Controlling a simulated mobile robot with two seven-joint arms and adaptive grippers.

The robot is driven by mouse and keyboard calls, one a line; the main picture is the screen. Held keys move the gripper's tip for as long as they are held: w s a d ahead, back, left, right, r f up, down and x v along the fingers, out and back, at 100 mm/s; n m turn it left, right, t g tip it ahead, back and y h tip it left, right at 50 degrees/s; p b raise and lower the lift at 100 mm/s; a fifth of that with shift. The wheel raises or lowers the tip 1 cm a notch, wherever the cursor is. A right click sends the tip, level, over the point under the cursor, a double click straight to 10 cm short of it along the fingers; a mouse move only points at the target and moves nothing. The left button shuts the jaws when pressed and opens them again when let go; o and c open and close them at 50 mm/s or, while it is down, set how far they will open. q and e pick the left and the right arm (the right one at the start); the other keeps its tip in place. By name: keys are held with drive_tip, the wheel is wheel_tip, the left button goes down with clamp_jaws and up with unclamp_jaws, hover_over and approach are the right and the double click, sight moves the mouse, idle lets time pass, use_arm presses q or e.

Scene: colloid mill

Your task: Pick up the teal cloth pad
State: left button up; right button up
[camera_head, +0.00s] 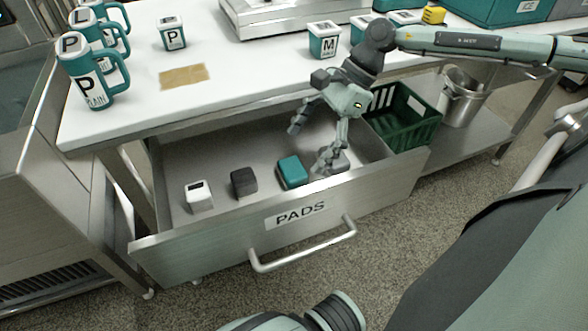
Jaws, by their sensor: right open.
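The teal cloth pad (291,171) lies in the open drawer marked PADS (190,262), right of the dark grey pad. My right gripper (308,150) reaches down over the drawer from the right. Its fingers are spread and empty. One finger is behind the teal pad in the picture and the other is just to its right; I cannot tell the exact height of the fingertips. My left gripper is out of view.
A white pad (198,196) and a dark grey pad (244,182) lie left of the teal pad. A light grey pad (335,161) is partly hidden behind my right finger. A green crate (402,118) stands right of the drawer. The white counter (235,100) overhangs the drawer's back.

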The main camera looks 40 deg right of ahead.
sight(293, 167)
drive_tip(key=x, duration=0.4)
drive_tip(key=shift+s+a+f+p, duration=0.15)
drive_tip(key=shift+a+f+p, duration=0.05)
drive_tip(key=shift+a+p, duration=0.2)
drive_tip(key=shift+a+f, duration=0.2)
drive_tip(key=shift+f, duration=0.25)
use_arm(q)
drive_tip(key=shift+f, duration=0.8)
use_arm(e)
drive_tip(key=c, duration=1.1)
